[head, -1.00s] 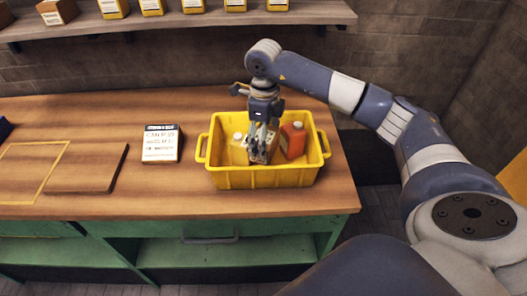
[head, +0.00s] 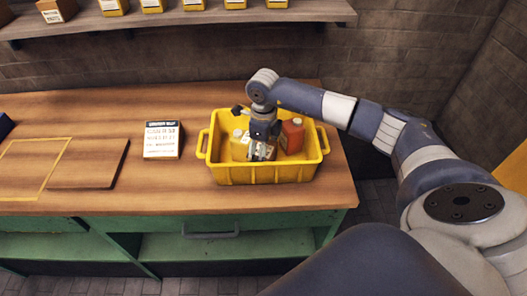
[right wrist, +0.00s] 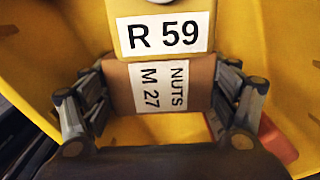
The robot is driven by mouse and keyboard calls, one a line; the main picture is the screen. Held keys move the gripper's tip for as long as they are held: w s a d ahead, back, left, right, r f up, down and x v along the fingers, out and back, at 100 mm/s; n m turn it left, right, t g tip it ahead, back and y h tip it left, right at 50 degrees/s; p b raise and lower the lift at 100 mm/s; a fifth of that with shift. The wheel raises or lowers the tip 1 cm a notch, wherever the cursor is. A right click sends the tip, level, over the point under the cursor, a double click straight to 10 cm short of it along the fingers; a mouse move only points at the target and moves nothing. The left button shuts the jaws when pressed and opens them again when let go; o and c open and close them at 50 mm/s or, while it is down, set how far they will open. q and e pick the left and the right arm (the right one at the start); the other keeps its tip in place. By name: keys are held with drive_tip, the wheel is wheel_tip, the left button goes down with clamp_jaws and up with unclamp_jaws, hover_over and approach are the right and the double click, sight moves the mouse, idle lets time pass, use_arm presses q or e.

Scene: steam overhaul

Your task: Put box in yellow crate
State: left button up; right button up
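The yellow crate (head: 265,174) stands on the right part of the wooden workbench. My right gripper (head: 262,148) reaches down into it from above. In the right wrist view its fingers (right wrist: 160,100) lie along both sides of a brown box (right wrist: 120,85) labelled "NUTS M 27" and appear shut on it. The box sits low inside the crate walls; whether it touches the crate floor is hidden. In the head view only a little of the box shows under the gripper. My left gripper is not in view.
The crate also holds a yellow container (head: 239,147) labelled "R 59" and a red bottle (head: 292,137), close around the gripper. A white-labelled box (head: 162,140) and a dark wooden board (head: 90,165) lie left on the bench (head: 140,195). A shelf (head: 180,20) with small boxes is behind.

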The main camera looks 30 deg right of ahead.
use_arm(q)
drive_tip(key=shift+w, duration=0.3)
use_arm(e)
drive_tip(key=shift+r, duration=0.1)
drive_tip(key=shift+w+r, duration=0.1)
drive_tip(key=shift+r, duration=0.15)
use_arm(q)
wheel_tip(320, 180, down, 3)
drive_tip(key=b, duration=0.3)
use_arm(e)
wheel_tip(320, 180, up, 12)
drive_tip(key=shift+f, duration=0.2)
